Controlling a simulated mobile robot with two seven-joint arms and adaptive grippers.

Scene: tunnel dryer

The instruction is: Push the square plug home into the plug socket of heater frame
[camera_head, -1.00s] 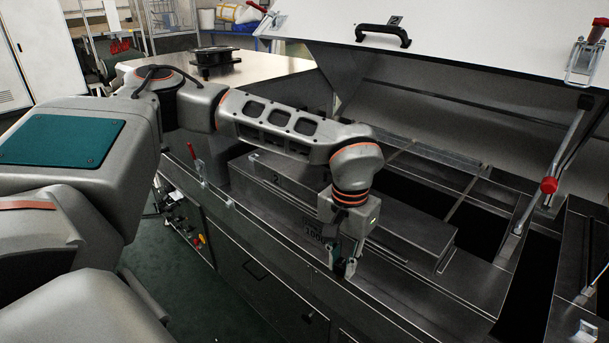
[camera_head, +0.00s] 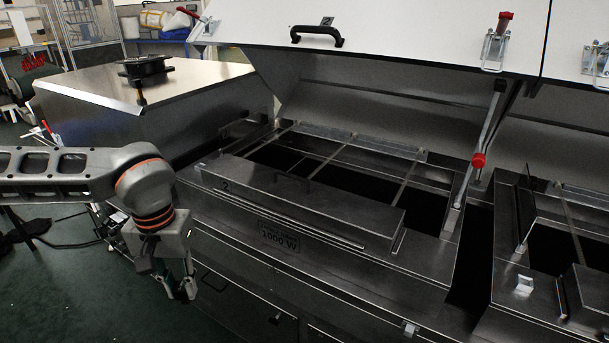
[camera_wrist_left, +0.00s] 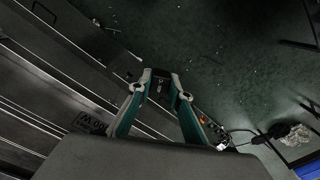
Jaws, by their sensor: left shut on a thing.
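My left gripper (camera_head: 183,288) hangs low at the left, beside the machine's front and apart from the heater frame. In the left wrist view its green fingers (camera_wrist_left: 160,92) are shut on a small dark square piece (camera_wrist_left: 158,86), which looks like the square plug. In the head view the plug cannot be made out. The heater frame (camera_head: 318,205), a long grey metal box marked "2", lies in the dryer opening. A 1000 W label (camera_head: 279,236) is on the machine below it. I cannot make out the plug socket. My right gripper is not in view.
The raised lid (camera_head: 410,50) with a black handle (camera_head: 316,37) leans behind the opening. A lid strut with a red knob (camera_head: 478,160) stands right of the frame. A metal table (camera_head: 190,85) is at back left. The green floor (camera_head: 80,290) is clear at front left.

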